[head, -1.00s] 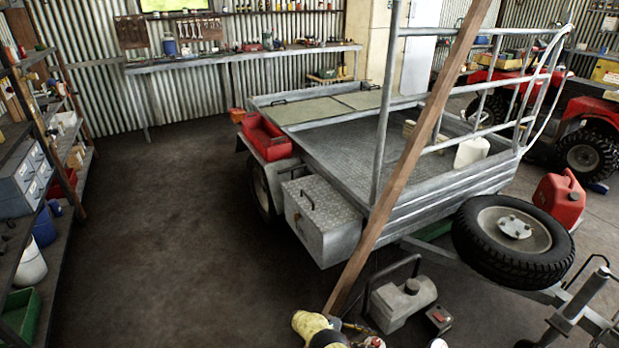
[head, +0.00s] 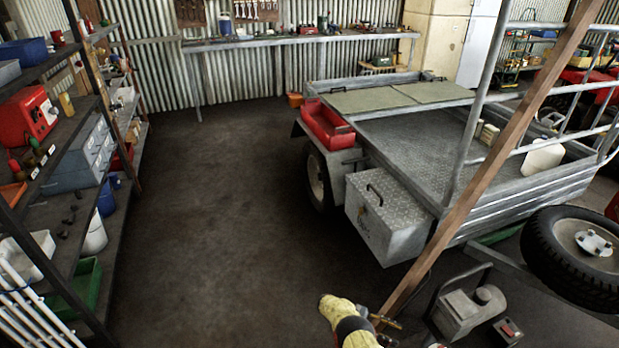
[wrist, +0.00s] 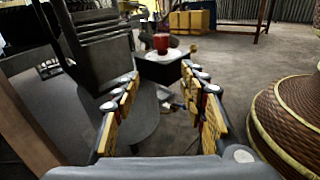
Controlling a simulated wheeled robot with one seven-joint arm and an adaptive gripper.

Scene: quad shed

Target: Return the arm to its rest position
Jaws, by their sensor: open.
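My gripper (wrist: 162,76) is in the wrist view, its two fingers with yellow pads standing apart. Nothing is held between them. Beyond the fingertips, and apart from them, a small red object (wrist: 161,42) sits on a dark box-like thing with a pale top. In the head view a yellow and black part shows at the bottom edge, beside the foot of a wooden post; I cannot tell my fingers there.
A grey trailer (head: 420,135) with a metal toolbox (head: 385,215) and a slanting wooden post (head: 480,185) stands right. Shelves (head: 75,140) line the left. A workbench (head: 300,40) is at the back. Floor (head: 215,210) between is clear. In the wrist view a ribbed brown object (wrist: 290,110) is right.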

